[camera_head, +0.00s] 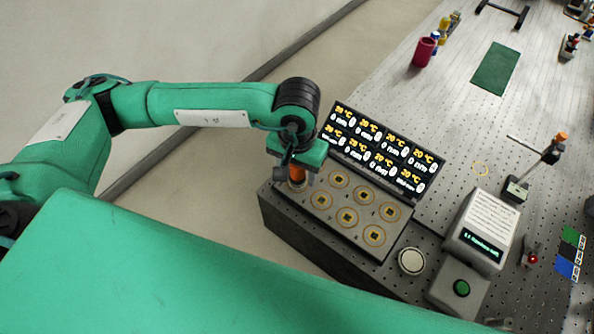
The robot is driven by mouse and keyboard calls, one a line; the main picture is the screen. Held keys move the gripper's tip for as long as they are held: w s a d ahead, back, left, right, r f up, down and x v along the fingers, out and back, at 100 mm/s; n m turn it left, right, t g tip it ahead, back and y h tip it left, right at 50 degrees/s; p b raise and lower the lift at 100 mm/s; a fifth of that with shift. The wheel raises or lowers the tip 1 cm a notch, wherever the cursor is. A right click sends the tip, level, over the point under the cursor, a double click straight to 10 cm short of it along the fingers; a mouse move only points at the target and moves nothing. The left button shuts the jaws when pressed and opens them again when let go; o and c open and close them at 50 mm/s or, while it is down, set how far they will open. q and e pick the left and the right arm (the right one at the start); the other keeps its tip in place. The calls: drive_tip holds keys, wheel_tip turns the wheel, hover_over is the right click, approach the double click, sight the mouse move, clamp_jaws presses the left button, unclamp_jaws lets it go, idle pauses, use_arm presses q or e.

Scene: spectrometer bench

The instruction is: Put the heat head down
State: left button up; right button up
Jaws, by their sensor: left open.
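My left gripper (291,160) comes in from the left and points down over the upper left end of the plate with ringed wells (352,250). Its jaws are open. A small orange part (297,174), which looks like the heat head, shows upright right at the gripper, above or in the corner well place. The gripper hides its top, and I cannot tell whether the fingers touch it. Several other ringed wells on the plate show dark square centres. My right gripper is not in view.
A black display panel (382,150) with temperature readings stands close behind the plate. A green mat (496,69) and a magenta cup (424,52) are farther back.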

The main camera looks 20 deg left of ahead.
use_arm(q)
wheel_tip(320, 180, up, 10)
drive_tip(key=shift+f+b, duration=0.2)
drive_tip(key=shift+b, duration=1.05)
drive_tip(key=shift+r, duration=0.6)
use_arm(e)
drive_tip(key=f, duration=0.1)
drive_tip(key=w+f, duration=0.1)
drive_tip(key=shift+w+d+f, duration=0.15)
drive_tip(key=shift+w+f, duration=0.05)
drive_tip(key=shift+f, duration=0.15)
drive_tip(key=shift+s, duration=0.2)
